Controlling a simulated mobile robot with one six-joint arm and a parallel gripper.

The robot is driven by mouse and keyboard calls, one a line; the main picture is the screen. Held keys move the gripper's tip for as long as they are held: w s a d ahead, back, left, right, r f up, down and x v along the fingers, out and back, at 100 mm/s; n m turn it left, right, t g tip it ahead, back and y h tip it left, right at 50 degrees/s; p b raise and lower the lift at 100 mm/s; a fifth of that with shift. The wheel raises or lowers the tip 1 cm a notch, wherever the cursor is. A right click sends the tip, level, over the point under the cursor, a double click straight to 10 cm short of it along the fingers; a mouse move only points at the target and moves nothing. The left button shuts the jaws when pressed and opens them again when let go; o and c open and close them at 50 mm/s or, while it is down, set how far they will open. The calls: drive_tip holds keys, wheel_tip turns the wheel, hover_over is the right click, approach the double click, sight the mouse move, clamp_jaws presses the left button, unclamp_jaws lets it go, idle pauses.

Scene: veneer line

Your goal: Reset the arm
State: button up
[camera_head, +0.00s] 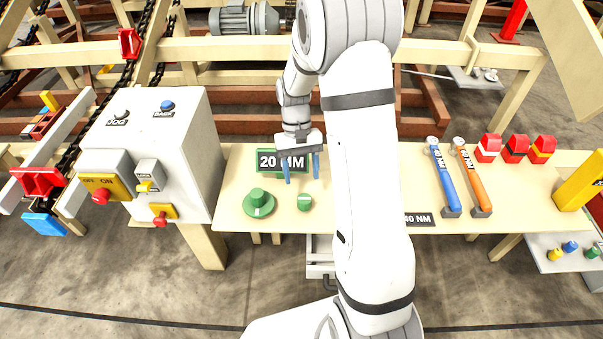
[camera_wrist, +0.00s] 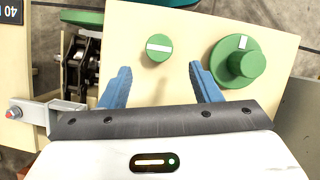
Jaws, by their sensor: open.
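My gripper (camera_head: 302,167) has two blue fingers and hangs over the left part of the cream table, in front of the green "20 MM" sign (camera_head: 282,161). In the wrist view my gripper (camera_wrist: 160,85) is open, with nothing between its fingers. A small green knob (camera_wrist: 159,47) with a white mark lies beyond the fingertips, apart from them; in the head view this knob (camera_head: 304,202) is just below the gripper. A larger green flanged dial (camera_head: 258,204) is to its left; in the wrist view the dial (camera_wrist: 238,62) is beyond the right finger. My arm hides the table's middle.
A white control box (camera_head: 150,150) with knobs and switches stands left of the table (camera_head: 397,236). A chain mechanism (camera_wrist: 80,60) is left of the fingers.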

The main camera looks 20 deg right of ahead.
drive_tip(key=s+r+t+p, duration=0.2)
drive_tip(key=s+r+p, duration=0.2)
drive_tip(key=r, duration=0.5)
drive_tip(key=s+a+r+t+p, duration=0.1)
drive_tip(key=s+r+t+p, duration=0.1)
drive_tip(key=s+r+p, duration=0.2)
drive_tip(key=s+r+t+p, duration=0.3)
drive_tip(key=s+r, duration=0.6)
drive_tip(key=r, duration=0.6)
drive_tip(key=shift+a+r+n+p, duration=0.2)
drive_tip(key=shift+a+n+p, duration=0.15)
drive_tip(key=shift+p, duration=0.2)
drive_tip(key=shift+s, duration=0.1)
drive_tip(key=shift+c, duration=0.6)
